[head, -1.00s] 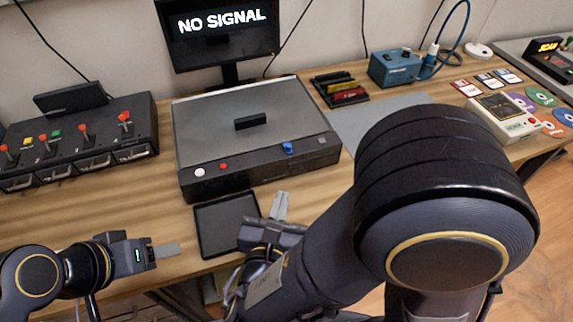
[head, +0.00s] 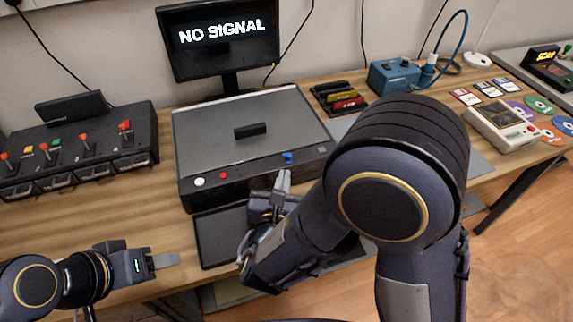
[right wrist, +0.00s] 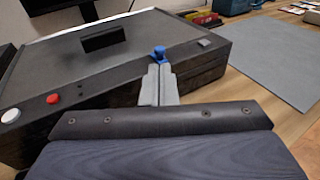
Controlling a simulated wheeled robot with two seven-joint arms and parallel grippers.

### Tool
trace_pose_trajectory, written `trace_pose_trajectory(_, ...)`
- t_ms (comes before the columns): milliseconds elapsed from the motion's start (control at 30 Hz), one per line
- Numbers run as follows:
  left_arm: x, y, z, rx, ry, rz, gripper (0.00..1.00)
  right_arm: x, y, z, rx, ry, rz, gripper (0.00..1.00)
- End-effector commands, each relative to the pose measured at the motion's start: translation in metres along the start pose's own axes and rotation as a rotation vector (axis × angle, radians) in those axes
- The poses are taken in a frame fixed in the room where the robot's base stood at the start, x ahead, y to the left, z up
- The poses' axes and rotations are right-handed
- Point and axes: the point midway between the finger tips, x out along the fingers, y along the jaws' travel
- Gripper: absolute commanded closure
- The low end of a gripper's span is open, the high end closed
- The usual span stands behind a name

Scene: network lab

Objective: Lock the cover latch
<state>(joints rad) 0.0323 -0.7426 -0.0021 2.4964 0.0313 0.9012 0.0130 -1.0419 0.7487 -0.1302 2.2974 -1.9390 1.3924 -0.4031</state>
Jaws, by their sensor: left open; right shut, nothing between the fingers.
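The cover latch is a small blue knob (head: 288,157) on the front strip of a grey box with a flat cover (head: 215,120). It also shows in the right wrist view (right wrist: 160,53). My right gripper (head: 283,178) is shut and empty, its fingertips pointing at the box. In the right wrist view the fingertips (right wrist: 158,72) are right at the near side of the knob; I cannot tell whether they touch it. My left gripper (head: 176,260) is open and empty, low over the table's front left, well away from the box.
A white button (head: 200,182) and a red button (head: 223,176) sit left of the knob. A black tray (head: 217,237) lies before the box. A lever panel (head: 75,150) stands left, a monitor (head: 222,45) behind. The table between lever panel and tray is clear.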

Motion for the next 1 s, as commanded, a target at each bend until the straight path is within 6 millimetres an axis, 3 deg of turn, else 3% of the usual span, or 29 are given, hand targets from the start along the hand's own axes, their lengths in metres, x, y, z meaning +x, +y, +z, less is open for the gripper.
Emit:
trace_pose_trajectory(100,-0.002,0.001,-0.001,0.000,0.000,0.000,0.48,0.022,-0.001,0.000,0.000,0.001,-0.004,1.00)
trace_pose_trajectory(300,-0.003,0.001,-0.001,0.000,0.000,0.000,0.48,0.042,0.000,0.000,0.000,0.000,-0.001,1.00)
trace_pose_trajectory(767,-0.002,0.001,-0.001,0.000,0.000,0.000,0.48,0.048,0.001,0.000,0.000,0.000,0.000,1.00)
trace_pose_trajectory(1000,0.003,-0.001,0.002,0.000,0.000,0.000,0.48,0.067,0.010,0.002,0.000,0.000,0.000,1.00)
